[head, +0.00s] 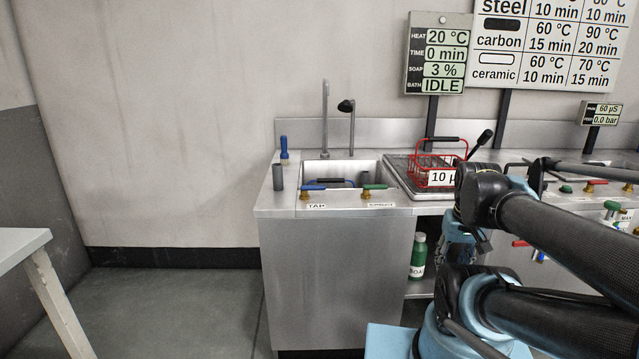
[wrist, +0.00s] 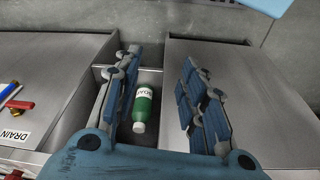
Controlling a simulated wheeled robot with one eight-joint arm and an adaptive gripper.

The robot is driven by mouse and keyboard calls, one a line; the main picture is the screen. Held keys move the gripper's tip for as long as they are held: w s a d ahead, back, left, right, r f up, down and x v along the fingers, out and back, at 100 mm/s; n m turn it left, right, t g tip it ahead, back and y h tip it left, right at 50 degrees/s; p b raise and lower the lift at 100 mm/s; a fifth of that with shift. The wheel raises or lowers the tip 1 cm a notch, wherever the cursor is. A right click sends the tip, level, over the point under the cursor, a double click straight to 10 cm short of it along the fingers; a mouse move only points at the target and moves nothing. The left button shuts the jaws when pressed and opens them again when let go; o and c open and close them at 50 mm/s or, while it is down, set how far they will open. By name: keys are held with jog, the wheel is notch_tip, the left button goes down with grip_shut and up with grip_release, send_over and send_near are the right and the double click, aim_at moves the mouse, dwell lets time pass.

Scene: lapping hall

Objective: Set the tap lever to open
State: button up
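The tap lever (head: 313,187) is a small blue handle on a brass fitting at the front left edge of the sink unit, above the label TAP (head: 316,206). The tap lever is not recognisable in the wrist view.
A green soap bottle (wrist: 142,110) stands in the open shelf, seen between my fingers. The sink (head: 340,170) has tall spouts behind it. A red wire basket (head: 438,160) stands right of it. A grey cup (head: 279,178) is left of the tap lever. Floor in front left is clear.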

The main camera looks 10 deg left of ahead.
jog(key=w+a+r+n, duration=0.6)
jog(key=w+r, duration=0.3)
jog(key=r, duration=0.2)
notch_tip(320, 180, up, 15)
jog(key=n+g, duration=0.2)
jog(key=n, duration=1.2)
send_over(319, 186)
notch_tip(319, 186, down, 17)
jog(key=shift+f, duration=0.1)
grip_shut()
